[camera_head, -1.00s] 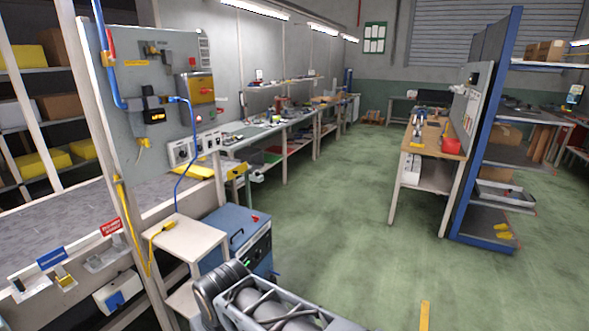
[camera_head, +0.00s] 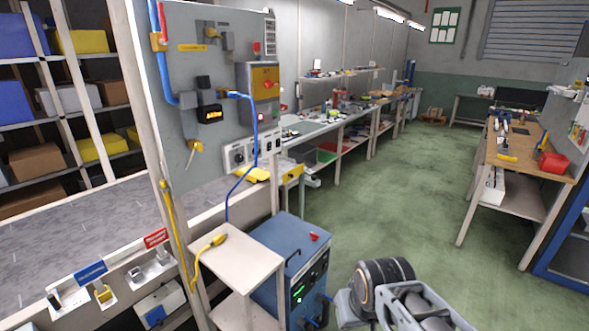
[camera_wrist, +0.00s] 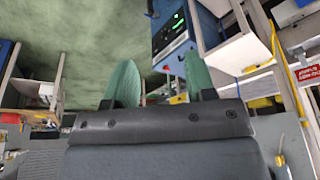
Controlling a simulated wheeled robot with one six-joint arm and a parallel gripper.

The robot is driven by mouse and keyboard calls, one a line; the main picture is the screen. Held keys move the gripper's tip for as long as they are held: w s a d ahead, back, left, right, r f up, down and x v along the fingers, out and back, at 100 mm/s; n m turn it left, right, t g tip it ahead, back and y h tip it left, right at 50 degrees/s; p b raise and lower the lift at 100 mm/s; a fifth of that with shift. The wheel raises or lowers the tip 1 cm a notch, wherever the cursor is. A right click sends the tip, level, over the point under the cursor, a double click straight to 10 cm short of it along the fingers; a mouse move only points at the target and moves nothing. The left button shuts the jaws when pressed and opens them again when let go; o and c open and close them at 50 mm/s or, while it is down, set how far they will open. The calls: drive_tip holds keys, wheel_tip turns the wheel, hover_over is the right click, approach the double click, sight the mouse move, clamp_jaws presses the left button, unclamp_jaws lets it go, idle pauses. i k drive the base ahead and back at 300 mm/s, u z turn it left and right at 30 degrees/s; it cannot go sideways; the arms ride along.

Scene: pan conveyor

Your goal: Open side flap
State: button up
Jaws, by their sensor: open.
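I cannot clearly make out which part is the side flap. On the front side of the grey-topped conveyor (camera_head: 80,228) at left are small metal brackets, one under a blue label (camera_head: 91,273) and one under a red label (camera_head: 156,238). A white box with a blue front (camera_head: 160,306) hangs below them. My gripper (camera_wrist: 160,82) shows in the wrist view with its two green fingers apart and nothing between them. It is not near the conveyor side. In the head view my arm fills the bottom right, and the fingers do not show.
A blue machine cabinet (camera_head: 291,265) stands beside a small white stand (camera_head: 235,258) with a yellow connector. A grey control panel (camera_head: 215,75) rises above the conveyor's end. A wooden workbench (camera_head: 515,150) stands at right. Green floor (camera_head: 420,190) is open between.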

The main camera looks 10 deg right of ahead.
sight(287, 177)
drive_tip(key=i, duration=0.4)
drive_tip(key=z, duration=1.45)
drive_tip(key=i, duration=2.55)
drive_tip(key=u, duration=3.5)
drive_tip(key=i, duration=0.5)
drive_tip(key=z, duration=0.05)
